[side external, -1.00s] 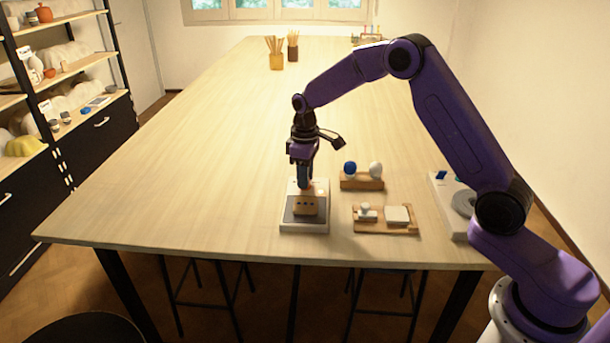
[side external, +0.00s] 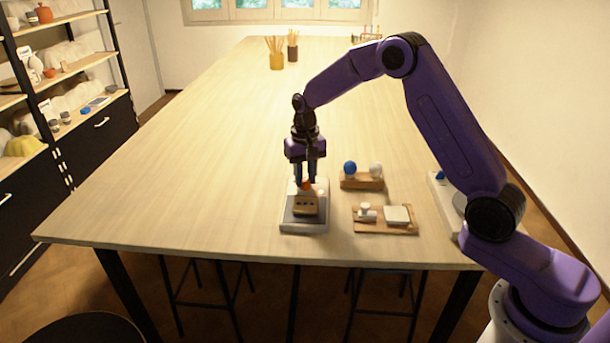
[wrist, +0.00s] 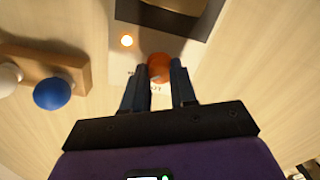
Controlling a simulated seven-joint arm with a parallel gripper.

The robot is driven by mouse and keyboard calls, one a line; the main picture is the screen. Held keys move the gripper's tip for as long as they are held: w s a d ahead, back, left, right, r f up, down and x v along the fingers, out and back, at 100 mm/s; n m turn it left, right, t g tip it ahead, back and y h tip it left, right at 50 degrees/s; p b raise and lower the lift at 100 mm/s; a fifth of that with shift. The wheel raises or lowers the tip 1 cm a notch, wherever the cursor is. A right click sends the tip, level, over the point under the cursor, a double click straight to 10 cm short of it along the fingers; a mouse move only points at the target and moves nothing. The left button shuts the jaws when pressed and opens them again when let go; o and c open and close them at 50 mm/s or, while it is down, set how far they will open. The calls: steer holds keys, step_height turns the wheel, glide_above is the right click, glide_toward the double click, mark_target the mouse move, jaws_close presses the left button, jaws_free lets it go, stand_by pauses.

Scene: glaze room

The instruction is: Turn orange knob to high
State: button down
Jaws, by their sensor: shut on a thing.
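The orange knob (wrist: 159,67) sits between my fingertips in the wrist view; it also shows as a small orange spot (side external: 306,185) in the side view. My gripper (wrist: 158,84) is shut on it, pointing down, one finger on each side. The knob is on the pale unit (side external: 288,226) near the table's front edge, whose dark plate carries a wooden block (side external: 306,204). Dark lettering beside the knob is partly hidden by my fingers. The knob's pointer cannot be made out.
A wooden stand with a blue ball (side external: 350,168) and a white ball (side external: 376,170) is close on the right. A wooden tray (side external: 384,229) with pale pieces lies in front of it. Pots of sticks (side external: 276,62) stand far back. The table's left side is clear.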

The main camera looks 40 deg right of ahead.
mark_target(305, 179)
steer(key=shift+m, duration=1)
steer(key=shift+r, duration=0.1)
steer(key=c, duration=0.9)
jaws_free()
step_height(305, 179, up, 17)
steer(key=shift+r, duration=0.2)
